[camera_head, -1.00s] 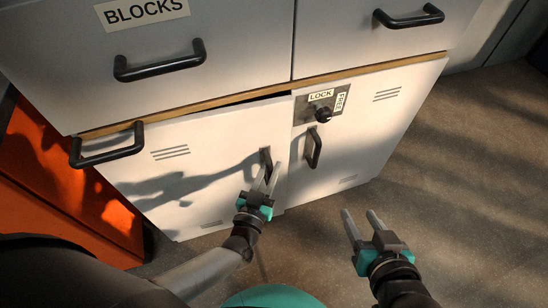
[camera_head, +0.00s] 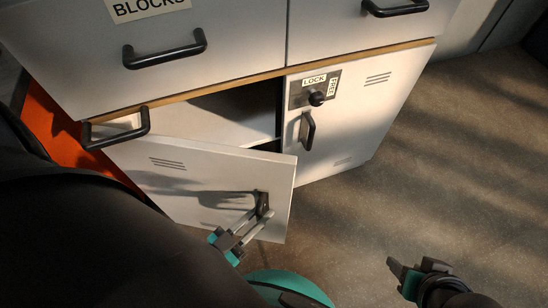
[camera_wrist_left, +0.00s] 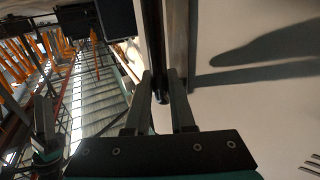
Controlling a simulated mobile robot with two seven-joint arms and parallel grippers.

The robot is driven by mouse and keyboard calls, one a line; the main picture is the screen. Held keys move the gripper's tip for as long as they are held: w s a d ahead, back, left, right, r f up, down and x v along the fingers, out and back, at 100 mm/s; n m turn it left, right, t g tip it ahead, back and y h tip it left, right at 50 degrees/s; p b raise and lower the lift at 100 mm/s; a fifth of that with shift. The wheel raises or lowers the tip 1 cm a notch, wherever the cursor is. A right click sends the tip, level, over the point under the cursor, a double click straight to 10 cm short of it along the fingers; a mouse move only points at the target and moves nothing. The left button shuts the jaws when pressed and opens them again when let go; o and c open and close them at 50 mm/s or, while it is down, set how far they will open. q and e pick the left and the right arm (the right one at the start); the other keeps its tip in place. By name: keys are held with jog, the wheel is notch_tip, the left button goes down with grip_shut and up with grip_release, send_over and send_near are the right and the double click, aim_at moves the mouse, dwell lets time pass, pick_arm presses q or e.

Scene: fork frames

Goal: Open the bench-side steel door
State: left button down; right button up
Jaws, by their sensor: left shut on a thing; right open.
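The left steel door (camera_head: 220,180) of the pale cabinet is swung part way out, its right edge away from the frame, with a dark opening (camera_head: 250,105) behind it. My left gripper (camera_head: 257,217) is shut on this door's dark handle (camera_head: 263,200). In the left wrist view the fingers (camera_wrist_left: 160,95) close around the dark handle bar beside the pale door face (camera_wrist_left: 245,110). The right steel door (camera_head: 345,120) is closed, with its own handle (camera_head: 307,131) and a black knob (camera_head: 316,98) between LOCK and FREE labels. My right gripper (camera_head: 399,272) is open and empty over the floor.
Drawers with black handles (camera_head: 165,50) are above the doors. Another black handle (camera_head: 117,130) juts out at the cabinet's left. An orange panel (camera_head: 55,130) stands left of the cabinet. The floor (camera_head: 440,160) to the right is clear.

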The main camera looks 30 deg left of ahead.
pick_arm(q)
jog(key=s+m+g+h, duration=0.1)
jog(key=s+h, duration=0.3)
jog(key=s, duration=0.5)
jog(key=shift+s+d+m+g, duration=0.2)
jog(key=shift+s+m+g, duration=0.15)
jog(key=shift+m, duration=0.55)
pick_arm(e)
jog(key=shift+s+f+t, duration=0.1)
jog(key=shift+s+t, duration=0.05)
jog(key=shift+t, duration=0.15)
pick_arm(q)
jog(key=c, duration=0.8)
grip_release()
jog(key=shift+w, duration=0.1)
jog(key=shift+o, duration=0.2)
jog(key=b+v, duration=0.1)
jog(key=v, duration=1.4)
pick_arm(e)
jog(key=shift+w+a+f+t+y, duration=0.25)
jog(key=shift+w+a+t+y, duration=0.25)
jog(key=shift+w+a, duration=0.4)
